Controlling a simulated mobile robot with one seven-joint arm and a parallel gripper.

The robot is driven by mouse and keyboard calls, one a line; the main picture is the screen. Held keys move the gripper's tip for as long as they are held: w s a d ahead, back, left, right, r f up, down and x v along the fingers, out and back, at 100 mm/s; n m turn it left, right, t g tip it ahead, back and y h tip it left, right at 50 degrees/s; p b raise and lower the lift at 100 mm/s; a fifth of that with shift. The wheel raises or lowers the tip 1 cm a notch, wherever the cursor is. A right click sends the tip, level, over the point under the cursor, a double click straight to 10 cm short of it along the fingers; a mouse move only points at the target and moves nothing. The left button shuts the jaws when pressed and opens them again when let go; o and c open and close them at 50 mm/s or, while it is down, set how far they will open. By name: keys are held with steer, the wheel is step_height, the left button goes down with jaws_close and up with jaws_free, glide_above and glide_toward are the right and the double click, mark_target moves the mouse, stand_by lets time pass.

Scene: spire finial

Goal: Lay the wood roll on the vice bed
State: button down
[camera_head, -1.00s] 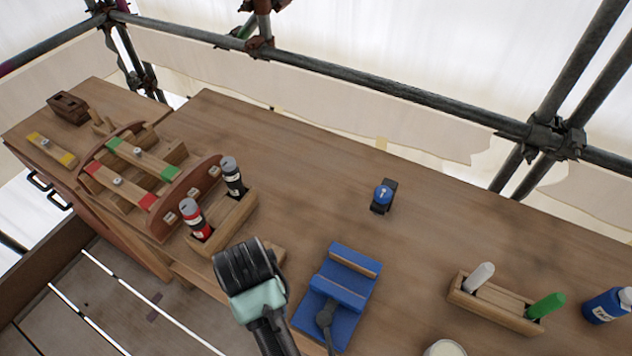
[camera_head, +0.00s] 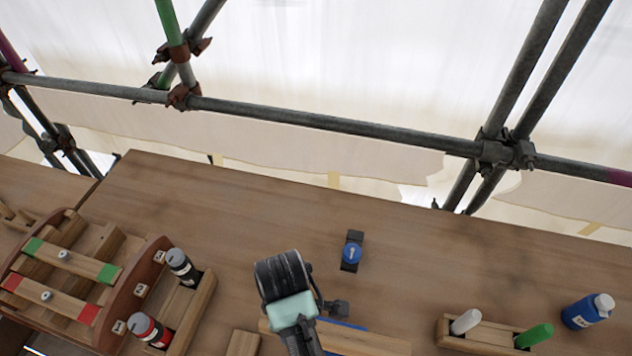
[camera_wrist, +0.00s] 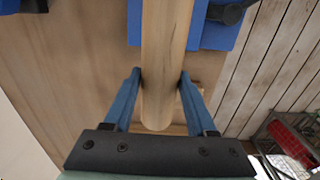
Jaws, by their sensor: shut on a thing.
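The wood roll (camera_wrist: 166,45) is a pale, smooth round bar. In the wrist view it lies between the two blue fingers of my gripper (camera_wrist: 160,82), which are shut on it near one end. In the head view the roll (camera_head: 370,343) stretches sideways under my gripper (camera_head: 290,310), whose fingertips are hidden by the wrist. The blue vice (camera_wrist: 218,36) shows on both sides of the roll in the wrist view, so the roll crosses over it. In the head view only a strip of the vice (camera_head: 345,324) shows behind the roll. I cannot tell whether they touch.
On the wooden bench, a rack with coloured-end bars (camera_head: 70,262) and a holder with red and black bottles (camera_head: 192,310) stand left. A blue-knobbed black device (camera_head: 351,252) is behind. A marker holder (camera_head: 480,338) and blue bottle (camera_head: 587,311) are right. The bench back is clear.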

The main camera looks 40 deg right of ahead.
steer(key=shift+s+f, duration=0.15)
steer(key=shift+f, duration=4.6)
steer(key=shift+f, duration=0.15)
steer(key=shift+c, duration=1)
jaws_free()
steer(key=shift+a, duration=0.1)
step_height(320, 180, up, 12)
steer(key=shift+r, duration=0.15)
